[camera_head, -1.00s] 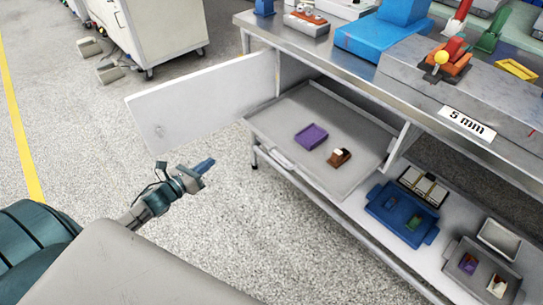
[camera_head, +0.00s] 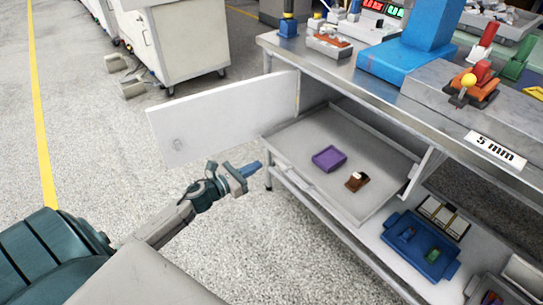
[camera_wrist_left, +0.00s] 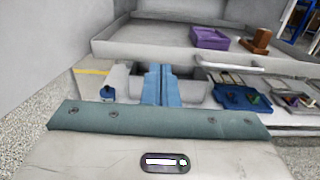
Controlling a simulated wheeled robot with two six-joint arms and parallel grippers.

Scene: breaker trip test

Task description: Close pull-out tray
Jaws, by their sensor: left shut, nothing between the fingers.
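The pull-out tray (camera_head: 300,139) is grey and stands out of the bench's cabinet, with its near edge over the floor. A purple tray (camera_head: 329,158) and a small brown item (camera_head: 356,181) lie in it. It also shows in the left wrist view (camera_wrist_left: 150,50), with its pale front handle (camera_wrist_left: 228,64) to the right. My left gripper (camera_head: 253,169) is in front of the tray's left front corner, apart from it. Its blue fingers (camera_wrist_left: 161,84) are shut and empty. My right gripper is in neither view.
A white cabinet door (camera_head: 225,115) stands open left of the tray. The lower shelf holds a blue bin (camera_head: 420,247) with small parts. A "5 mm" label (camera_head: 496,149) is on the bench's front. The speckled floor before the bench is clear.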

